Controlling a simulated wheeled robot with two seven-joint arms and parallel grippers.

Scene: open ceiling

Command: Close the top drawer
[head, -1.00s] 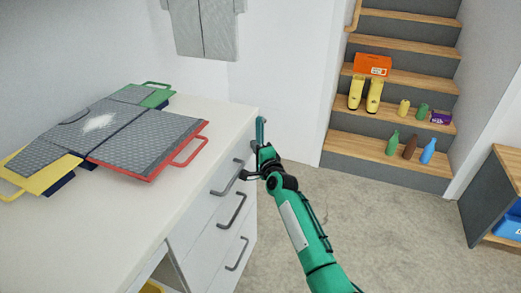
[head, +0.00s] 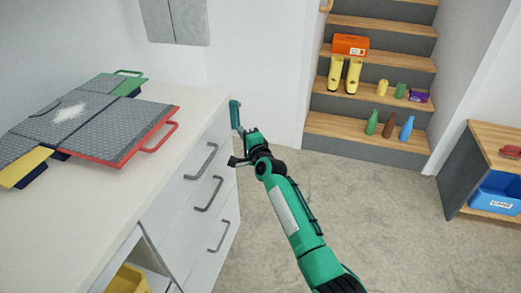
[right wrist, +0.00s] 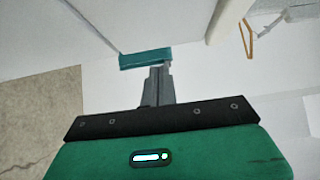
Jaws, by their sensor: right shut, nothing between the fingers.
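The white cabinet has a column of drawers with grey handles. The top drawer (head: 180,185) has its handle (head: 201,161) nearest the countertop, and its front looks level with the fronts below, so it appears closed. My right gripper (head: 236,160) is beside the cabinet's far end, to the right of that handle and apart from it in the picture. Its fingers are shut and empty in the right wrist view (right wrist: 160,86). A teal bar (right wrist: 145,58) shows just beyond the fingertips; I cannot tell what it belongs to. My left gripper is out of view.
The countertop (head: 140,150) carries grey patterned pieces with red (head: 160,137), yellow and green handles. A yellow item (head: 128,279) sits in an open lower space. Stairs (head: 365,140) with boots and bottles stand behind. A shelf with a blue bin (head: 494,198) is at right. Floor between is clear.

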